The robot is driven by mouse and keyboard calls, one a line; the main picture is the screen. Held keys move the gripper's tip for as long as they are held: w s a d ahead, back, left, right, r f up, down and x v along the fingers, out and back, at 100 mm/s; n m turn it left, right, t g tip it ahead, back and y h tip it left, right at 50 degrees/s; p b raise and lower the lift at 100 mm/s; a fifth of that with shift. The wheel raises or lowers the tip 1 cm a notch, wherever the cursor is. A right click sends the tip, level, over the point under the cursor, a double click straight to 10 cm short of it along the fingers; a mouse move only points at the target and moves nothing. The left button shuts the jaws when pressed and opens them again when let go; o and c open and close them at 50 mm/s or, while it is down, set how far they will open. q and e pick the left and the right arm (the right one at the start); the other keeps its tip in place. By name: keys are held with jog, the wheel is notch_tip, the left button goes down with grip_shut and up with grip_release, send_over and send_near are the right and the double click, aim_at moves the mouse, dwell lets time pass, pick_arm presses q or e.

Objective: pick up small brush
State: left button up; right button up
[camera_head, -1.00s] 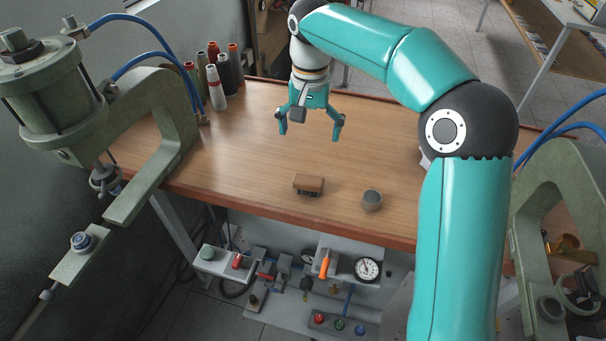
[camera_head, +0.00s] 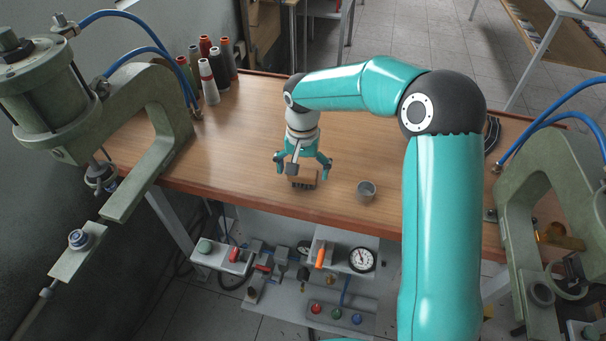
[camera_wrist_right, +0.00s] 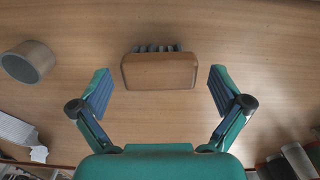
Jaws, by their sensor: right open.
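The small brush, with a brown wooden back and dark bristles, lies on the wooden table near its front edge, and part of it shows below my right gripper (camera_head: 303,167) in the head view. In the right wrist view the brush (camera_wrist_right: 160,70) sits centred just beyond and between the two fingertips. My right gripper (camera_wrist_right: 158,92) is open and empty, with a gap on either side of the brush. My left gripper is not in view.
Several thread spools (camera_head: 210,82) stand at the back left. Green presses (camera_head: 165,130) flank the table. The table's middle left is clear.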

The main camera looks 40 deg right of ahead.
aim_at(302, 171)
jog(key=shift+f, duration=0.95)
jog(key=shift+c, duration=0.3)
jog(key=c, duration=1.1)
jog(key=shift+r, duration=0.15)
notch_tip(302, 171, up, 20)
jog(key=shift+f, duration=0.1)
